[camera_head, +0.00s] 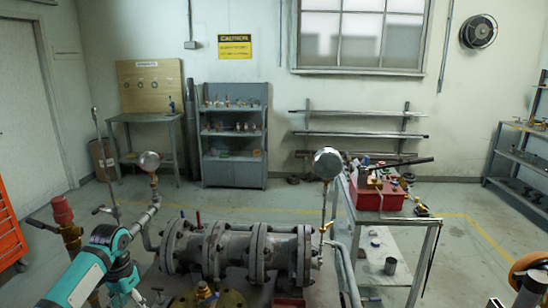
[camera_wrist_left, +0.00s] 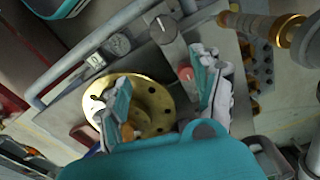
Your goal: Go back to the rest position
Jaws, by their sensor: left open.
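My left arm (camera_head: 100,265), teal and grey, comes in from the lower left in the head view, and its gripper is not clear there. In the left wrist view my left gripper (camera_wrist_left: 163,78) is open, with its two pads apart and nothing held between them. A round brass flange (camera_wrist_left: 150,98) with bolt holes lies beyond and partly behind the left finger. A brass flange (camera_head: 228,299) also shows at the bottom edge of the head view. The grey flanged valve pipe (camera_head: 235,250) lies across the front. No right gripper is seen.
Two round gauges (camera_head: 327,163) stand up on stems around the pipe. A red pipe fitting (camera_head: 63,212) stands close by my left arm. A small table with a red toolbox (camera_head: 378,194) is at the right. Open floor (camera_head: 240,205) lies between the pipe and the grey shelf (camera_head: 233,130).

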